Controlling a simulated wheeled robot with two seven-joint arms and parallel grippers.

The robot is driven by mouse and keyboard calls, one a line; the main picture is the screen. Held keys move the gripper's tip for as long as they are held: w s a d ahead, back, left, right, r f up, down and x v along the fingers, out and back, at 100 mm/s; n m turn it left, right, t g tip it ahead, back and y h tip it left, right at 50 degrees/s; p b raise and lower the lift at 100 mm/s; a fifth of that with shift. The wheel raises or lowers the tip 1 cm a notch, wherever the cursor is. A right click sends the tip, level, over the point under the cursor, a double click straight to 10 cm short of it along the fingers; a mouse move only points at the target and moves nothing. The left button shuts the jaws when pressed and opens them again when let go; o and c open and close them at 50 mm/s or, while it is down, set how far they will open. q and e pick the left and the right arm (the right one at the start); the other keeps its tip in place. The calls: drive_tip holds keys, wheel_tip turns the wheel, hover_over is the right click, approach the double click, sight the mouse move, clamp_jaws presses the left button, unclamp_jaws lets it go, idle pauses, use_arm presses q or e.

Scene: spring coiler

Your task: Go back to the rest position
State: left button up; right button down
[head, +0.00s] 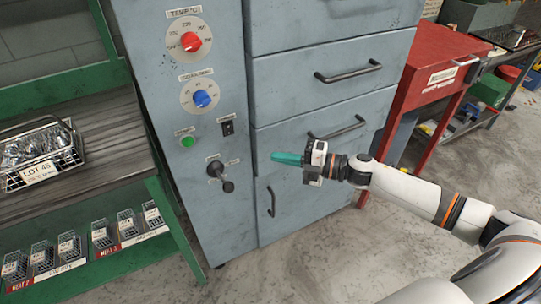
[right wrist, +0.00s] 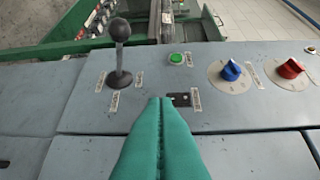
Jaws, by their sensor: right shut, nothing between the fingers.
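My right gripper (head: 274,157) is in front of the grey cabinet (head: 290,105), its teal fingers pointing left toward the control panel. In the right wrist view the two teal fingers (right wrist: 160,101) are pressed together with nothing between them. Their tips appear near the black switch (right wrist: 180,99); I cannot tell how far off the panel they are. The lever (head: 226,185) with a black knob is below the switch. It also shows in the right wrist view (right wrist: 120,50). My left gripper is in neither view.
The panel has a red knob (head: 191,42), a blue knob (head: 202,98) and a green button (head: 187,141). Drawer handles (head: 348,74) stick out near my right arm. A red cabinet (head: 437,75) stands at right. A wire basket (head: 40,155) sits on the left bench. The floor in front is clear.

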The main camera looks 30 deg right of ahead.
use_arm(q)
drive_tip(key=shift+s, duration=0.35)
use_arm(e)
drive_tip(key=shift+s, duration=0.1)
drive_tip(key=shift+d+f, duration=0.1)
